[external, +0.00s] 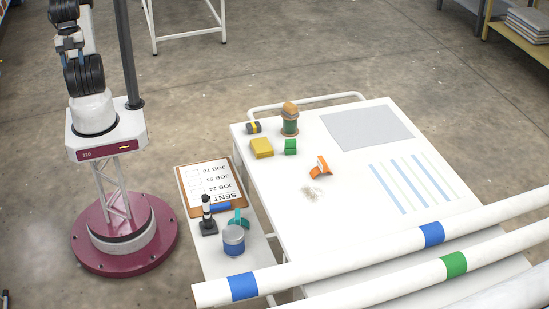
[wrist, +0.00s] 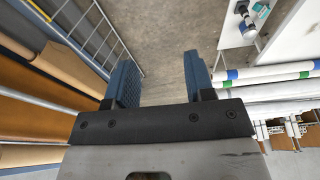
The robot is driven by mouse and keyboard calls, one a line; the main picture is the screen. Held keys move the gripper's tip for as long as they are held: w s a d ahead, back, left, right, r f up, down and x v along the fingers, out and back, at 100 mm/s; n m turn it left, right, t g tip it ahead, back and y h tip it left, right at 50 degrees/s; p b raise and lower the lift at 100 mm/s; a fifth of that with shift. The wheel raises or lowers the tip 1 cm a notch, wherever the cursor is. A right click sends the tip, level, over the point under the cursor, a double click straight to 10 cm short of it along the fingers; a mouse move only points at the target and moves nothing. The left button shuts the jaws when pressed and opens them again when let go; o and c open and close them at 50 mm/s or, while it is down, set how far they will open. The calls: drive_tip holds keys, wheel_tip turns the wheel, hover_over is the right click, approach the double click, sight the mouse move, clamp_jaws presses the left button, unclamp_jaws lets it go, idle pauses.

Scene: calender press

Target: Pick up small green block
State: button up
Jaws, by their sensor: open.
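The small green block (external: 290,147) sits on the white table (external: 270,207), near its back left corner, in the external view. It stands right of a yellow block (external: 261,148) and just below a green spool (external: 289,125) with a tan piece on top. The block does not show in the wrist view. My gripper (wrist: 157,78) shows in the wrist view with its two blue fingers wide apart and nothing between them, over bare floor. In the external view my arm rises out of the top of the frame at the left, and its gripper is out of sight.
A dark roll (external: 253,127) and an orange tape dispenser (external: 320,167) lie near the block. A side shelf holds a clipboard (external: 211,185), a tin (external: 233,240) and a black stand (external: 207,217). Long white rollers (external: 380,250) cross the front. The table's right half is mostly flat and free.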

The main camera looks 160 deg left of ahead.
drive_tip(key=w+a+f+m+g+y, duration=0.1)
drive_tip(key=w+a+f+m+y, duration=0.4)
drive_tip(key=a, duration=0.7)
drive_tip(key=w+a+f+m+g+y, duration=0.1)
drive_tip(key=w+a+y, duration=0.1)
drive_tip(key=w+a, duration=0.8)
drive_tip(key=w+a+f+m+y, duration=0.2)
drive_tip(key=w+a+f+y, duration=0.15)
drive_tip(key=a, duration=1.15)
drive_tip(key=w+a+f+m+y, duration=0.2)
drive_tip(key=a+f+m, duration=0.55)
drive_tip(key=a, duration=0.65)
drive_tip(key=m+t, duration=0.2)
drive_tip(key=m, duration=0.2)
approach(289, 141)
drive_tip(key=shift+w+a+f+y, duration=0.15)
drive_tip(key=shift+a+f+y, duration=0.1)
drive_tip(key=shift+a, duration=0.2)
drive_tip(key=shift+w+a+f+y, duration=0.15)
drive_tip(key=shift+a+y, duration=0.05)
drive_tip(key=shift+a, duration=0.3)
drive_tip(key=shift+s+a+f+m, duration=0.1)
drive_tip(key=shift+a+f+m, duration=0.1)
drive_tip(key=shift+f+m, duration=0.2)
drive_tip(key=shift+x, duration=1.25)
drive_tip(key=shift+a, duration=0.1)
